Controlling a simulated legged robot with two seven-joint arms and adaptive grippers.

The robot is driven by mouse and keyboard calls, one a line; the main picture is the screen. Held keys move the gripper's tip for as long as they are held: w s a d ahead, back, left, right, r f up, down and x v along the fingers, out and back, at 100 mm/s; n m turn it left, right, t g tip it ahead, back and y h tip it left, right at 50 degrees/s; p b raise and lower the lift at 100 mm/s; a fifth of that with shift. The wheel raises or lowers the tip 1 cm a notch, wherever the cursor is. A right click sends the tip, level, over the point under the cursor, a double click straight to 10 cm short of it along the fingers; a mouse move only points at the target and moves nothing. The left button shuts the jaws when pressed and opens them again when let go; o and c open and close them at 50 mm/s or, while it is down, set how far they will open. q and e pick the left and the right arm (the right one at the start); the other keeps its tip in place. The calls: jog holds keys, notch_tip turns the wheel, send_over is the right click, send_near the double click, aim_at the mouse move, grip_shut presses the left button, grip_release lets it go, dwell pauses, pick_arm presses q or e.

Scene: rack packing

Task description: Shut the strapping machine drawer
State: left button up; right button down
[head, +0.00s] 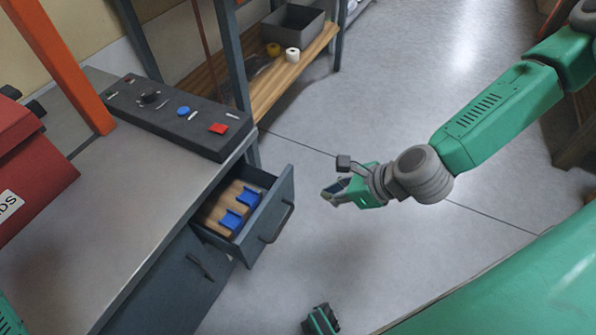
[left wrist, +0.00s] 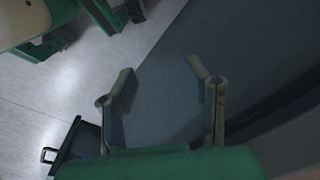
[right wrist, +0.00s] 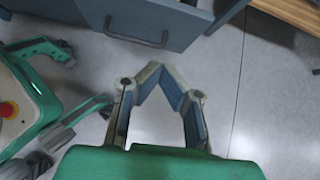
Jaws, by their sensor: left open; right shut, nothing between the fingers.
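The strapping machine drawer (head: 265,228) is pulled out of the dark cabinet under the worktop, with blue holders on a wooden insert inside. Its bar handle (head: 278,222) is on the front. My right gripper (head: 334,191) is apart from the drawer, to the right of its front, in the head view. In the right wrist view my right gripper (right wrist: 156,68) has its fingertips together and empty, with the drawer front (right wrist: 165,18) and handle (right wrist: 136,38) beyond them. My left gripper (left wrist: 161,72) is open and empty in the left wrist view.
The metal worktop (head: 125,180) carries a control panel (head: 175,117) with blue and red buttons. A red machine (head: 30,165) stands at the left beside an orange post (head: 62,60). A wooden shelf (head: 262,98) holds a grey bin (head: 291,27). Floor right of the drawer is clear.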

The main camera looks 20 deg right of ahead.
aim_at(281, 188)
jog(key=shift+m, duration=0.3)
jog(key=w+a+f+b, duration=0.1)
jog(key=w+a+f, duration=0.1)
jog(key=w, duration=0.1)
jog(key=w+a+f+b, duration=0.2)
jog(key=w, duration=0.1)
jog(key=w+a+f+b, duration=0.1)
jog(key=w+a+f, duration=0.1)
jog(key=w, duration=0.1)
jog(key=shift+f, duration=0.35)
jog(key=shift+w+a+b, duration=0.15)
jog(key=shift+a+b, duration=0.15)
jog(key=shift+d, duration=0.45)
jog(key=shift+w, duration=0.15)
jog(key=w+a, duration=0.9)
jog(key=w, duration=0.2)
jog(key=shift+w+b, duration=0.15)
jog(key=shift+b, duration=0.3)
